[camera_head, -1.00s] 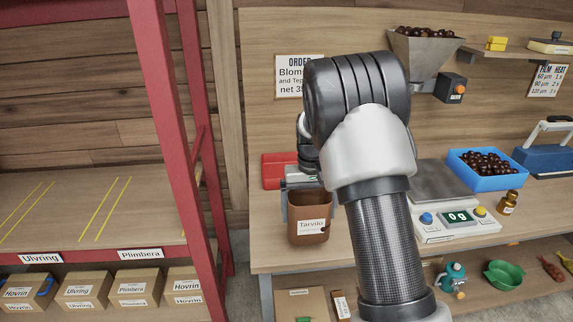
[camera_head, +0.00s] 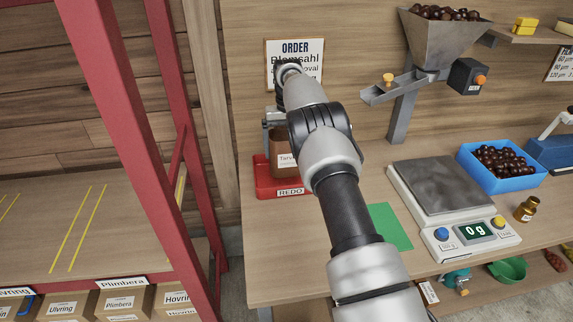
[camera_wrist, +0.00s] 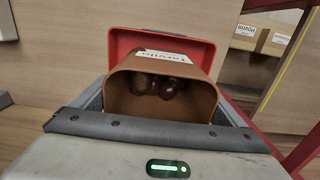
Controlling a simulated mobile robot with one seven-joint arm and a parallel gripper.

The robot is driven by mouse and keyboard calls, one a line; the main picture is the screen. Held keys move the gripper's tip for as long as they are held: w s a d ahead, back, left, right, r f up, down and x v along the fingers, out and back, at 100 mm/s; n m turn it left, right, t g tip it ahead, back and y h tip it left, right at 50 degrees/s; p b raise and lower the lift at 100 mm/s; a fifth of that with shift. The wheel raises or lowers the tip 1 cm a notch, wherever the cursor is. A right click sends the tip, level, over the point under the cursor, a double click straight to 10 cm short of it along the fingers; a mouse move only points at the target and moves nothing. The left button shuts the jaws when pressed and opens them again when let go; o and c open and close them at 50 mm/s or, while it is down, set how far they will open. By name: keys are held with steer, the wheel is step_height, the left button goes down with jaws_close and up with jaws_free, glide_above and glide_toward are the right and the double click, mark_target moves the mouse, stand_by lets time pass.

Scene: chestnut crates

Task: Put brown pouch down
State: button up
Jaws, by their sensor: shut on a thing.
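The brown pouch (camera_head: 285,163) has a white label and stands roughly upright at the red tray marked REDO (camera_head: 290,192). In the wrist view the open pouch (camera_wrist: 160,103) holds a few dark chestnuts, and the red tray (camera_wrist: 122,40) shows behind it. My gripper (camera_head: 278,140) is shut on the pouch, with a grey jaw along each side in the wrist view. My arm hides part of the pouch and tray. I cannot tell whether the pouch's bottom touches the tray.
A green mat (camera_head: 390,226) lies right of my arm. The scale (camera_head: 445,195) reads 0 g, with a blue crate of chestnuts (camera_head: 465,160) and a small brown bottle (camera_head: 527,208) near it. A hopper (camera_head: 440,45) stands behind. A red rack (camera_head: 110,120) rises on the left.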

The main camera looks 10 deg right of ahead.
steer(key=shift+f, duration=2.9)
